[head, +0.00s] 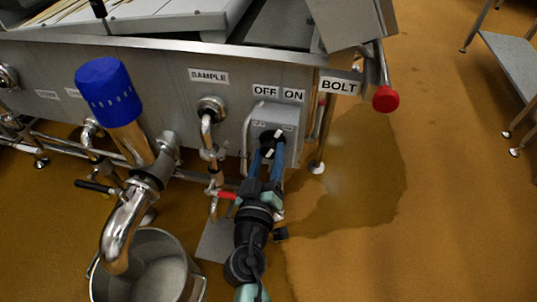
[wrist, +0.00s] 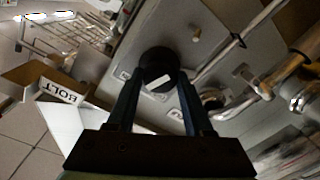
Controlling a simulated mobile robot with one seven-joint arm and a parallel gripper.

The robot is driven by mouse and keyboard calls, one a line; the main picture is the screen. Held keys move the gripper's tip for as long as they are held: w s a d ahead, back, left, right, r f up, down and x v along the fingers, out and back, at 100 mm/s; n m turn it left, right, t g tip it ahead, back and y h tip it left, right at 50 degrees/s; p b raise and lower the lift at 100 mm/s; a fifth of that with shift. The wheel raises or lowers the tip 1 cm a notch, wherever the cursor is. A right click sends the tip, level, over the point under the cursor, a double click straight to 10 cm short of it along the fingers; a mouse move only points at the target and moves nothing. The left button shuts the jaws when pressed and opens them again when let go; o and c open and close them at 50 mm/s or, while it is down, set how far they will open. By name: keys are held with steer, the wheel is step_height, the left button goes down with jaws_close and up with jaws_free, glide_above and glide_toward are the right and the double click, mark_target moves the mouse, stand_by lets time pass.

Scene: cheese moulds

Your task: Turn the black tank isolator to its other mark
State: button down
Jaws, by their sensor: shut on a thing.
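The black isolator knob (head: 269,138) sits on the front of a grey box (head: 257,115) on the tank side, below the OFF label (head: 265,91) and ON label (head: 292,95). My gripper (head: 268,157) reaches up from below, its two blue fingers shut on the knob. In the wrist view the round black knob (wrist: 157,62) lies between the fingertips (wrist: 161,80). A white bar shows on the knob there, slightly tilted. The fingers partly hide the knob in the head view, so I cannot tell surely which mark it points to.
A red-handled sample valve (head: 226,195) and pipes are close left of my gripper. A blue-capped pipe (head: 108,92) bends down to a metal bucket (head: 150,262). A red-ended BOLT lever (head: 385,99) is to the right. A wet patch (head: 365,185) darkens the open floor at right.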

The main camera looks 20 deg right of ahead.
steer(key=n, duration=0.3)
steer(key=shift+n+p, duration=0.35)
steer(key=shift+n, duration=0.05)
steer(key=n, duration=0.3)
steer(key=shift+a+p, duration=0.1)
steer(key=shift+p, duration=0.3)
steer(key=n+p, duration=0.1)
steer(key=n, duration=0.5)
steer(key=shift+g+p, duration=0.3)
steer(key=shift+p, duration=0.05)
steer(key=shift+f+n, duration=0.1)
steer(key=shift+n, duration=0.2)
steer(key=shift+c, duration=1.5)
jaws_free()
steer(key=f+p+v, duration=0.1)
steer(key=v, duration=1.2)
steer(key=shift+r+p, duration=0.4)
steer(key=shift+w, duration=0.15)
